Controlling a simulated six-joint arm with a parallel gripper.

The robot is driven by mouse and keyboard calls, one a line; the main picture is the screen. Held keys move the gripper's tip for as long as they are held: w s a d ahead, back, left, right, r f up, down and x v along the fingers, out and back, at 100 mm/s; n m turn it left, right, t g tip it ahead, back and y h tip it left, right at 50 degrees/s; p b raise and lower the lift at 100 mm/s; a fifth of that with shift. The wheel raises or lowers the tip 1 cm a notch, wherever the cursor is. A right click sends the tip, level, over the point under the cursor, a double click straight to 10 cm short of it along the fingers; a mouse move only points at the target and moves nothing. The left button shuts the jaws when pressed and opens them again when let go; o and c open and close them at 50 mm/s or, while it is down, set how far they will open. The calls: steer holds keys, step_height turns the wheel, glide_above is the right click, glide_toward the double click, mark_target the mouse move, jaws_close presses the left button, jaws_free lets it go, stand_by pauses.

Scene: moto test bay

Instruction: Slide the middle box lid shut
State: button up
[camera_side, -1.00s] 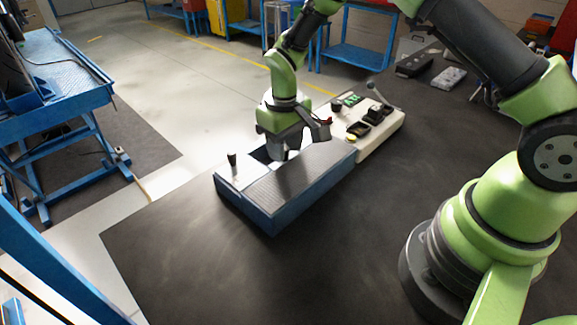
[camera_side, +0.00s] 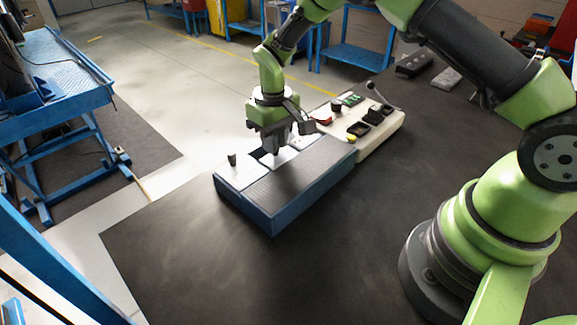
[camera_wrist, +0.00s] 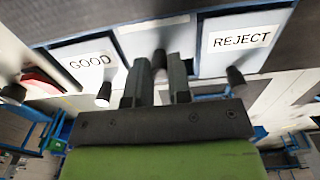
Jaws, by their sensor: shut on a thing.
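The blue box (camera_side: 300,205) has a ribbed grey top and a row of pale lids at its far side. The middle box lid (camera_side: 284,156) lies under my gripper (camera_side: 275,152); in the wrist view its pale label strip (camera_wrist: 152,26) is partly cut off. My gripper (camera_wrist: 158,80) is shut on the dark knob (camera_wrist: 159,59) of this lid, the fingers on either side of it. A dark opening (camera_side: 258,153) shows beside the fingers, partly hidden. The lids marked GOOD (camera_wrist: 88,62) and REJECT (camera_wrist: 241,40) flank the middle one.
Knobs stand on the GOOD lid (camera_wrist: 104,93) and the REJECT lid (camera_wrist: 235,78), close to the fingers. A cream control panel (camera_side: 385,134) with buttons and a lever adjoins the box. The dark tabletop (camera_side: 190,250) in front is clear.

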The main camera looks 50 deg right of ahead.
steer(key=shift+w, duration=2)
steer(key=o, duration=0.6)
steer(key=shift+r, duration=3.5)
